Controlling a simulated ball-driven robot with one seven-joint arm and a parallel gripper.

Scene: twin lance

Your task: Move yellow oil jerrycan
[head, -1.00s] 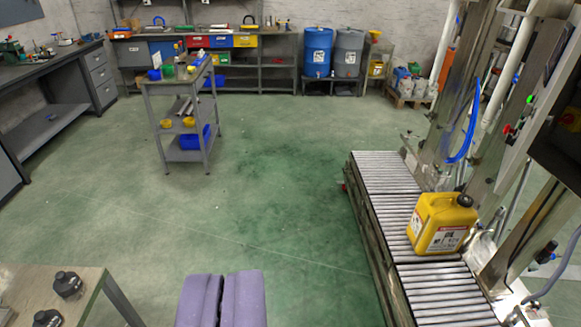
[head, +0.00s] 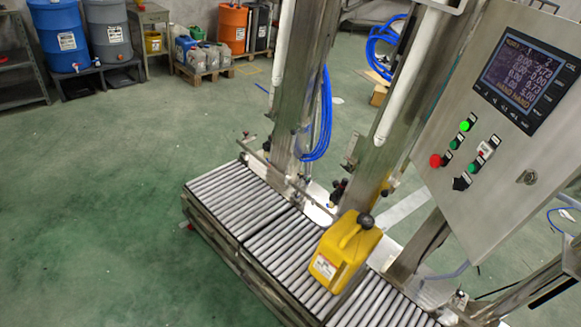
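The yellow oil jerrycan (head: 344,252) stands upright on the roller conveyor (head: 232,203), right of the middle of the view. It has a black cap, a moulded handle and a white label on its lower side. The filling machine's metal columns rise just behind it. My gripper is not in this view, so its place relative to the jerrycan and whether it is open do not show.
A control box (head: 500,110) with a screen and buttons stands at the right. Blue hoses (head: 321,120) hang by the columns. Blue (head: 68,38) and grey (head: 108,35) drums and grey canisters (head: 200,57) stand at the back. The green floor at left is clear.

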